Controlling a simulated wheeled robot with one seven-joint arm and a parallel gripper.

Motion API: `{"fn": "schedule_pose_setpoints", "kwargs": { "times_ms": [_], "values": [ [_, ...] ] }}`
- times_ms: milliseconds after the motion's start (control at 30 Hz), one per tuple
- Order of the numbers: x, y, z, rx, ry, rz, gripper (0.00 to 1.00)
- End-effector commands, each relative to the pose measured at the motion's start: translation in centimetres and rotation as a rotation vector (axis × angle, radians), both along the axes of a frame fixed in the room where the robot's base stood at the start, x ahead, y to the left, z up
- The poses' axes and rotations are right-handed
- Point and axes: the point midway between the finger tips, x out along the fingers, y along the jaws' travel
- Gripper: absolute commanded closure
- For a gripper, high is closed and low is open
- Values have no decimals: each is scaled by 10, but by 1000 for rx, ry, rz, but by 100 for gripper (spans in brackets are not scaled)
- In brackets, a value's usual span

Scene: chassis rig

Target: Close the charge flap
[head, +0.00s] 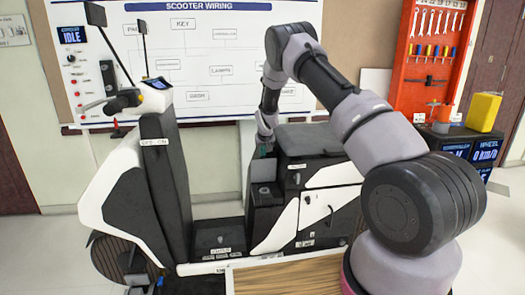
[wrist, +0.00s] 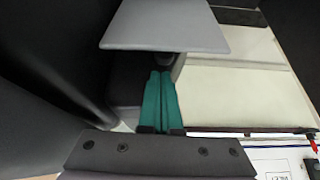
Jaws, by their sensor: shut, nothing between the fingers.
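A flat grey panel, which looks like the charge flap (wrist: 165,25), spans the top middle of the wrist view. In the head view a grey panel (head: 264,170) stands at the front of the scooter's seat section, just below my gripper. My gripper (head: 263,152) points down there. In the wrist view its teal fingers (wrist: 161,76) lie side by side with nothing between them. Their tips are close to the panel's near edge; I cannot tell whether they touch it. A dark recess shows partly behind the fingers, and the panel's hinge is hidden.
The scooter's tall front shield (head: 165,185) stands left of my gripper, and the dark seat (head: 308,138) is close on the right. The footwell (head: 217,238) lies low between them. A whiteboard (head: 215,60) is behind. A tool rack (head: 428,60) hangs at the right.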

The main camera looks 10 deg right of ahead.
Motion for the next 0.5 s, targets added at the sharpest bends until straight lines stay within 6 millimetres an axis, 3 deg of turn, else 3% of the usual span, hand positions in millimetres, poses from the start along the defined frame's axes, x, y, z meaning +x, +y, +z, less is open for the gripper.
{"fn": "schedule_pose_setpoints", "kwargs": {
  "times_ms": [500],
  "values": [
    [-6,0,0,0,-1,0,100]
  ]
}}
